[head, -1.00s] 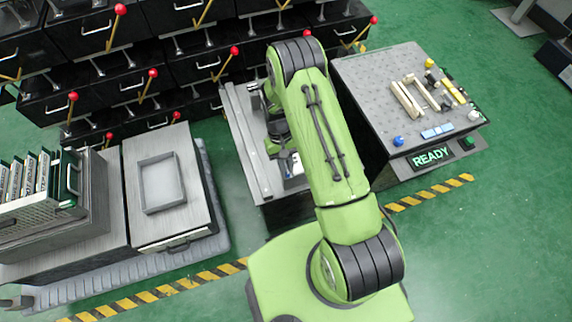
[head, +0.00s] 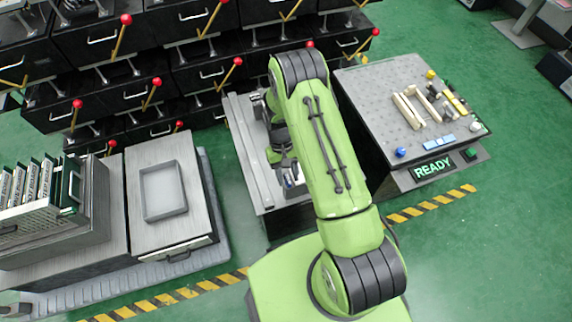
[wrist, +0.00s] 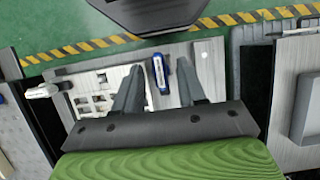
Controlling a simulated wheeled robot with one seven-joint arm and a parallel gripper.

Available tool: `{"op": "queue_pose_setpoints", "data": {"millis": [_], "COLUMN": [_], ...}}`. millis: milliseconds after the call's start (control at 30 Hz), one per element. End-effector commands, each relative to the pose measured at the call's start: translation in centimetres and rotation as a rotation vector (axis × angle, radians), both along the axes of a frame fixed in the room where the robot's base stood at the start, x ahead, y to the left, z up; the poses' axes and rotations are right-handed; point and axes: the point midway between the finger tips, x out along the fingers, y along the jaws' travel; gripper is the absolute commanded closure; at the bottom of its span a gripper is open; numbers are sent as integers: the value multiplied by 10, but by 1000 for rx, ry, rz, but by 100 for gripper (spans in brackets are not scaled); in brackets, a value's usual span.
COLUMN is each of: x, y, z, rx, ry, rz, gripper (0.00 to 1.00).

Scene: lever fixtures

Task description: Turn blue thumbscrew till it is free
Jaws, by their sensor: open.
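A blue and white elongated piece (wrist: 160,76), which looks like the blue thumbscrew, stands over a light metal plate (wrist: 207,62) in the wrist view. My gripper (wrist: 162,66) is open, with one dark finger on each side of it and a visible gap to each finger. I cannot tell whether the fingertips are level with it in height. In the head view my gripper (head: 287,163) is over the grey bench, left of my green arm. A small blue and white bit (head: 292,176) shows there, partly hidden by the gripper.
A board (head: 375,85) with a round blue knob (head: 400,152), several small parts and a READY sign (head: 432,168) stands right of my arm. A grey tray (head: 163,190) lies on the left bench. Black drawers with red-knobbed levers (head: 152,73) line the back.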

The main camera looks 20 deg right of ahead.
Motion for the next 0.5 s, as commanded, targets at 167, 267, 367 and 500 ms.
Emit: {"op": "queue_pose_setpoints", "data": {"millis": [167, 267, 367, 500], "x": [17, 28, 39, 51], "y": [0, 0, 0, 0], "z": [41, 69, 95, 125], "rx": [0, 0, 0, 0], "ry": [-9, -8, -8, -6], "rz": [0, 0, 0, 0], "gripper": [60, 60, 60, 60]}}
